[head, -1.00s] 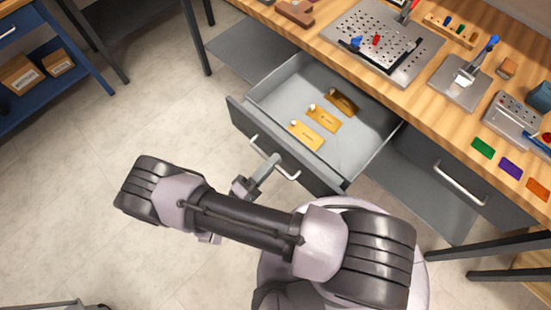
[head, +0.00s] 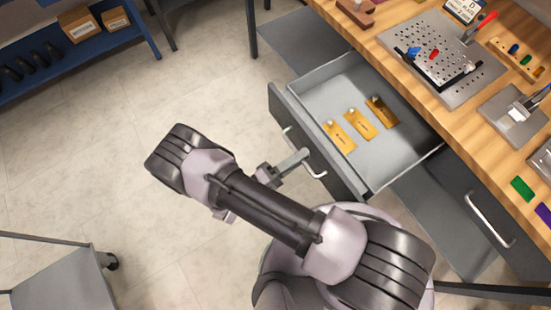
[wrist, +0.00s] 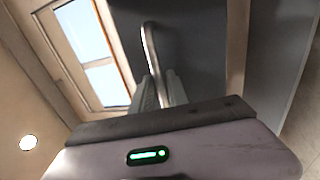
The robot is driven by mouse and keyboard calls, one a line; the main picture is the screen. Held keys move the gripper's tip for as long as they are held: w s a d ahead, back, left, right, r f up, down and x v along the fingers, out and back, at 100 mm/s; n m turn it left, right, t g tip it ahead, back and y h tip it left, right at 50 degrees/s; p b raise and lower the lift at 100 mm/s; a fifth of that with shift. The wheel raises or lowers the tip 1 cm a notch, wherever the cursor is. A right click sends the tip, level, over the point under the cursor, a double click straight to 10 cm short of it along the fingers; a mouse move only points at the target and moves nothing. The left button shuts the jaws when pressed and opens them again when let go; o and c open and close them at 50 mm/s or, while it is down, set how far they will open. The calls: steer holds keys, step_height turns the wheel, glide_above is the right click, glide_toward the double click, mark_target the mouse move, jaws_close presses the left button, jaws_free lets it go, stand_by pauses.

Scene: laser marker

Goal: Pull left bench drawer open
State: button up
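The left bench drawer (head: 323,150) is pulled well out from under the wooden bench, its grey inside open to view. It has a silver bar handle (head: 318,175) on its dark front. My gripper (head: 303,155) is at the middle of that handle, with its fingers shut around the bar. In the wrist view the handle (wrist: 151,50) runs down between the two fingers (wrist: 163,90), which sit close against it. Part of the bar is hidden by the fingers.
Three gold tags, one of them a middle tag (head: 360,124), lie in the drawer. A second closed drawer (head: 470,210) is to the right. The bench top (head: 400,75) holds fixtures and coloured plates. A grey cart (head: 60,280) stands lower left. The floor left of my arm is clear.

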steer(key=v, duration=1.7)
steer(key=shift+s+a, duration=0.2)
steer(key=shift+f, duration=0.1)
steer(key=w+d+r+m+g+y, duration=0.2)
steer(key=w+d+r+g, duration=0.15)
steer(key=r+g, duration=0.4)
steer(key=w+d+r+m+g+y, duration=0.3)
steer(key=w+r+g, duration=0.2)
steer(key=r, duration=0.6)
steer(key=s+d+r+m+t+y, duration=0.2)
steer(key=d+r+y, duration=0.4)
steer(key=r, duration=0.3)
steer(key=s+d+r+m+t+y, duration=0.2)
steer(key=d+r+m+t+y, duration=0.2)
steer(key=d+r+y, duration=0.2)
step_height(320, 180, up, 3)
steer(key=shift+s+d+f+m+y, duration=0.15)
steer(key=shift+s+d+m+y, duration=0.15)
steer(key=shift+y, duration=0.4)
steer(key=shift+t, duration=0.25)
